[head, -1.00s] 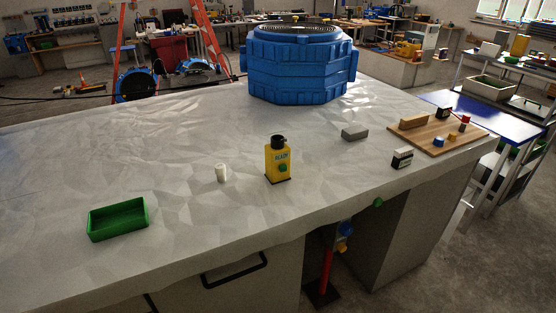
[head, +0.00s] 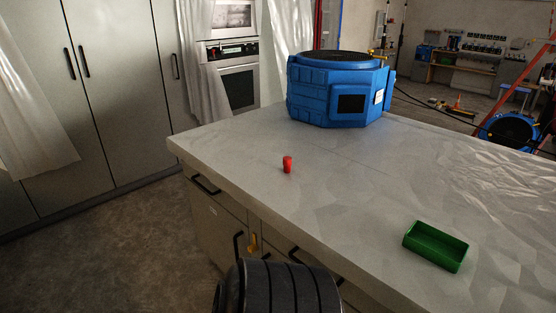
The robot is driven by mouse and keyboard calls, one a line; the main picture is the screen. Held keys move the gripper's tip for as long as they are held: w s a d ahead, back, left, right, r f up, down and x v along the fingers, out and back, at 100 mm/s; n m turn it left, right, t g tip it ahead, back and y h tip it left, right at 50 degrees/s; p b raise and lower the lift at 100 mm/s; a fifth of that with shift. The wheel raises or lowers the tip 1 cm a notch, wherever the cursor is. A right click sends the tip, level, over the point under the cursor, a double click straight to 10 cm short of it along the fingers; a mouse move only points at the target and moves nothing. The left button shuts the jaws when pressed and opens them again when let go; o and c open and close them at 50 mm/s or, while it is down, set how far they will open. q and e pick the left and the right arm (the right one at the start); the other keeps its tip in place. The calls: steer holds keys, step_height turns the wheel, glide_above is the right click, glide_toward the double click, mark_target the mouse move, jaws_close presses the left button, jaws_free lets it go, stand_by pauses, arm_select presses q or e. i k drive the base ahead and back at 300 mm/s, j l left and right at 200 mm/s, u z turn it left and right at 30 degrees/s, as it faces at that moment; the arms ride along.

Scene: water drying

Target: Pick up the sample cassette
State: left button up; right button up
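I cannot make out a sample cassette for sure in the current head view. A small red cylinder-like object (head: 287,164) stands on the pale counter (head: 235,145), left of centre. An open green tray (head: 436,246) sits on the counter at the right; its visible inside looks empty. Neither of my grippers shows in this view.
A large blue octagonal unit (head: 308,93) with a dark top and a dark panel stands on the counter's far side. Grey cabinets (head: 120,75) and an oven (head: 238,85) line the back left. The counter between red object and tray is clear.

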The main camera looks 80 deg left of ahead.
mark_target(287, 160)
steer(key=u, duration=2.65)
steer(key=i+j+z, duration=0.1)
steer(key=i, duration=0.3)
steer(key=i+j, duration=0.3)
steer(key=i+z, duration=0.05)
